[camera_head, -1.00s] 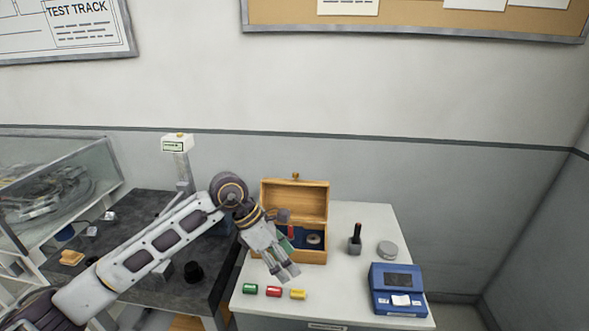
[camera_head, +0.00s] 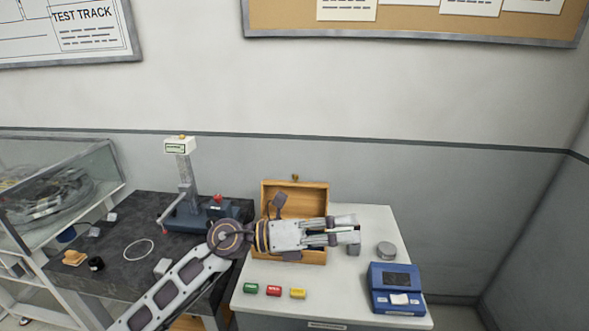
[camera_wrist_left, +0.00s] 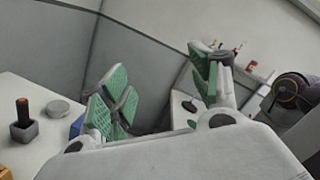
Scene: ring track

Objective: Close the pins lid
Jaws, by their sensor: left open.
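A wooden box (camera_head: 262,245) stands on the white cabinet top in the head view. Its lid (camera_head: 297,198) is raised, standing upright at the back with a small knob on its top edge. My left gripper (camera_head: 352,232) reaches across the front of the box, fingers pointing right past its right side. Its fingers are apart and empty; their green pads show in the left wrist view (camera_wrist_left: 160,85). The gripper and wrist hide most of the box's inside, so its contents cannot be seen. My right gripper is not in view.
Green (camera_head: 251,288), red (camera_head: 273,290) and yellow (camera_head: 298,293) small cylinders lie in front of the box. A grey round tin (camera_head: 386,250) and a blue device (camera_head: 396,288) are to its right. A dark-handled tool (camera_wrist_left: 22,122) stands near the tin. A dark bench is left.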

